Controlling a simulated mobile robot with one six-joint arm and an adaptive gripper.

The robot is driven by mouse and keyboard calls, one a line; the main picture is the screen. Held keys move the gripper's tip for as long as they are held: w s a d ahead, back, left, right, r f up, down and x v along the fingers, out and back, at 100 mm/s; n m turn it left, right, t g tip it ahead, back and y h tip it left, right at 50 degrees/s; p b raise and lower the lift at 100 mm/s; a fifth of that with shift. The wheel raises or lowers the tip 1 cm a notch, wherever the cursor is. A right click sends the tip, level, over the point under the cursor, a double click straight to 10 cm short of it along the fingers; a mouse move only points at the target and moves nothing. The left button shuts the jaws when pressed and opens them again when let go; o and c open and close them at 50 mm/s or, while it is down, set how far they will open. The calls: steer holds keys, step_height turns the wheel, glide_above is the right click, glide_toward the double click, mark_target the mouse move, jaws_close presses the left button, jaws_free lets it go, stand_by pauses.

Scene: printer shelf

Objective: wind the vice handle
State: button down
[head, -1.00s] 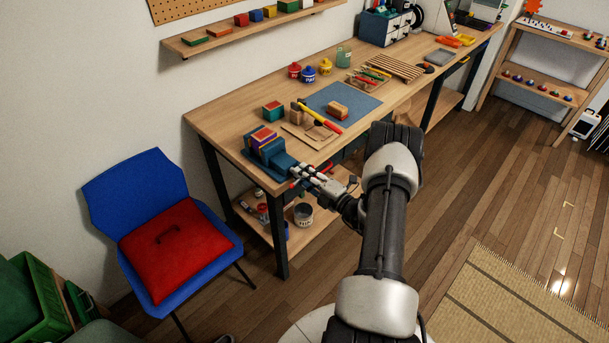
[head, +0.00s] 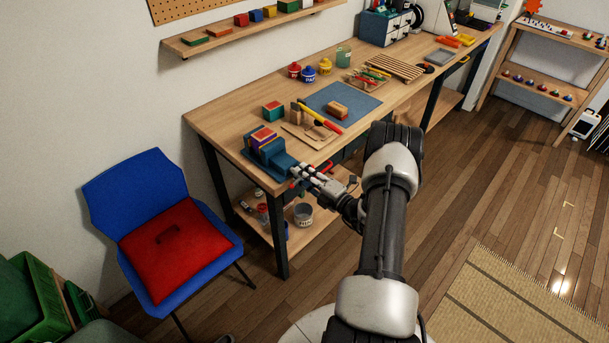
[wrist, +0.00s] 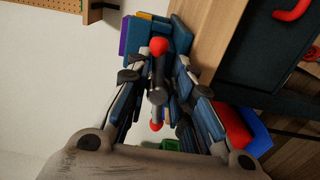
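The blue vice (head: 278,160) sits at the near left corner of the workbench, with a purple, orange and red block (head: 263,137) in its jaws. Its handle, a dark bar with red ball ends, shows in the wrist view (wrist: 158,72), standing roughly upright in the picture. My gripper (head: 298,174) is at the front of the vice. In the wrist view my gripper (wrist: 156,78) has one finger on each side of the handle bar, with gaps visible between the fingers and the bar. In the head view my fingers mostly hide the handle.
A blue chair (head: 134,190) with a red cushion (head: 175,250) stands left of the bench. The bench top (head: 225,116) holds a teal-and-red box (head: 273,111), a blue mat (head: 354,99) and tools. A lower shelf (head: 262,224) carries cans. The floor to the right is open.

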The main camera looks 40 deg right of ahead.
steer(key=c, duration=1.7)
jaws_free()
steer(key=shift+o, duration=0.2)
steer(key=shift+s, duration=0.1)
steer(key=s+d+p, duration=0.1)
steer(key=s, duration=1.8)
steer(key=shift+s+d, duration=0.2)
steer(key=shift+s, duration=0.2)
steer(key=shift+s, duration=0.1)
steer(key=s+d, duration=0.1)
steer(key=s, duration=1)
steer(key=shift+s, duration=0.4)
